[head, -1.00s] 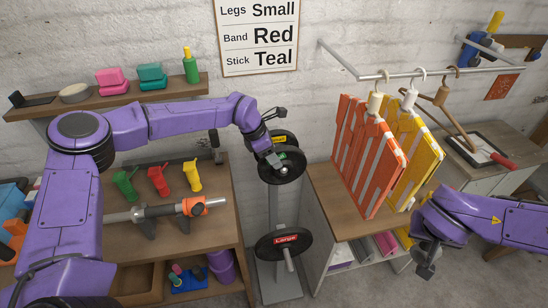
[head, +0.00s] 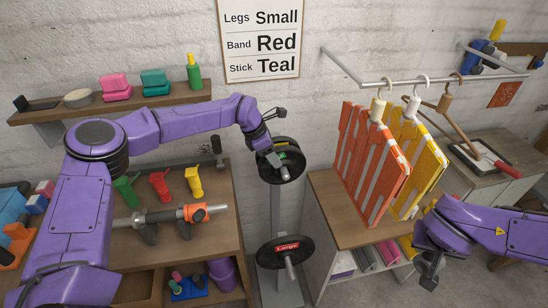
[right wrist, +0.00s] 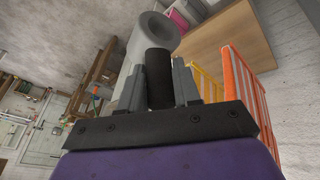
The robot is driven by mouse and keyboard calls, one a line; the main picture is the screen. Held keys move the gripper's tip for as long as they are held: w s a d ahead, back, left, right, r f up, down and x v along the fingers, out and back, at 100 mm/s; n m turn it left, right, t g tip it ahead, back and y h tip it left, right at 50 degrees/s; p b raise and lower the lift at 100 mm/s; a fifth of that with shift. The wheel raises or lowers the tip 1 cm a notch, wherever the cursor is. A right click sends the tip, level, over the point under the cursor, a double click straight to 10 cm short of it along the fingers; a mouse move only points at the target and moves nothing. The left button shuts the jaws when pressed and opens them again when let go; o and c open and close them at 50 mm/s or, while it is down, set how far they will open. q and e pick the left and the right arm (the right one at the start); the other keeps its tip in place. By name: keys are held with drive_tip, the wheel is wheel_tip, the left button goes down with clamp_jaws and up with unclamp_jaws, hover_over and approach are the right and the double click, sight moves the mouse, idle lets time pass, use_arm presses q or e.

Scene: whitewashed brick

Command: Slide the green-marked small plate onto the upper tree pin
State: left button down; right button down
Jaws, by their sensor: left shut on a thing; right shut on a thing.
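The green-marked small plate (head: 271,168) is a black disc at the upper part of the grey plate tree (head: 284,215). My left gripper (head: 266,150) is shut on its upper left rim. The upper pin's pale end (head: 286,174) shows at the plate's middle; how far the plate is on it I cannot tell. Another black disc (head: 290,143) shows behind its upper edge. A large plate with a red label (head: 268,254) hangs on the lower pin. My right gripper (head: 430,268) is shut; in the right wrist view it grips a dark cylinder (right wrist: 159,78) beside a grey tube (right wrist: 152,38).
A wooden bench (head: 225,245) with a bar and coloured clamps stands left of the tree. A cabinet (head: 325,195) stands right of it, with orange and yellow boards (head: 365,165) hanging above. A wall sign (head: 259,40) hangs behind.

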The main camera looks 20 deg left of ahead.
use_arm(q)
drive_tip(key=shift+w+a+r, duration=0.15)
drive_tip(key=shift+w+r, duration=0.05)
drive_tip(key=shift+w, duration=0.15)
drive_tip(key=shift+c, duration=2.1)
unclamp_jaws()
drive_tip(key=shift+r, duration=0.1)
use_arm(e)
drive_tip(key=shift+s, duration=0.1)
use_arm(q)
drive_tip(key=shift+s+r, duration=0.1)
drive_tip(key=shift+s, duration=0.1)
use_arm(e)
drive_tip(key=shift+s+d, duration=0.1)
drive_tip(key=shift+s, duration=0.1)
drive_tip(key=shift+w, duration=0.1)
